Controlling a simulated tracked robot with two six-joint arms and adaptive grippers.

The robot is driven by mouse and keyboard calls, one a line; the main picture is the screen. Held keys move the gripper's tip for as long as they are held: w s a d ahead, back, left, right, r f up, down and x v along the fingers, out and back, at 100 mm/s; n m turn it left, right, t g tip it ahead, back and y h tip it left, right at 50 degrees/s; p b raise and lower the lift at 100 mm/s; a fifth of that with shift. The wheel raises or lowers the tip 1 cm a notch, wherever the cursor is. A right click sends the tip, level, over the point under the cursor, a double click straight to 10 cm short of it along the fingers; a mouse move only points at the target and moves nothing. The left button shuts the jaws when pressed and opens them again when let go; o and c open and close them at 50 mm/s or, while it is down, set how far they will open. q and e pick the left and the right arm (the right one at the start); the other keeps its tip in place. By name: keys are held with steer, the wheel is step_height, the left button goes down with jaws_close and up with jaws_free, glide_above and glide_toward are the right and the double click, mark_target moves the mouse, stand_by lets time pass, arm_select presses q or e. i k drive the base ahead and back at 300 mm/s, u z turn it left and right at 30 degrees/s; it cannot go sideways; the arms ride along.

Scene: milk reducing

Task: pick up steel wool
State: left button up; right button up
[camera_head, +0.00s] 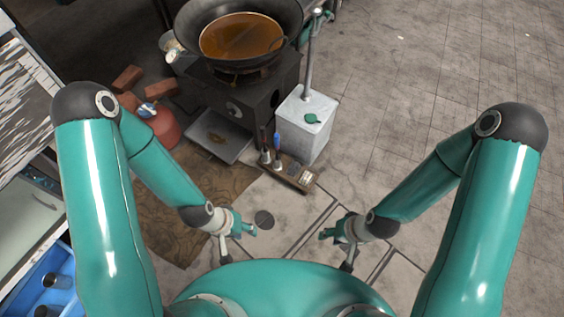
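I cannot make out steel wool for certain. A wooden tray (284,176) on the floor holds a blue-topped bottle (277,146) and several small items too small to identify. My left gripper (248,228) is low over the floor, in front of the tray and to its left. My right gripper (328,234) is low over the floor, in front of the tray and to its right. Both are apart from the tray, and nothing shows in either. Their fingers are too small to show whether they are open or shut.
A wok (241,38) of brown liquid sits on a black stove (240,105) behind the tray. A white canister (303,125) stands beside the stove. A metal pan (215,137), red container (160,128) and bricks (127,78) lie left. Tiled floor at right is clear.

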mark_target(294, 170)
steer(key=z, duration=0.4)
steer(key=i, duration=0.95)
steer(key=z, duration=0.45)
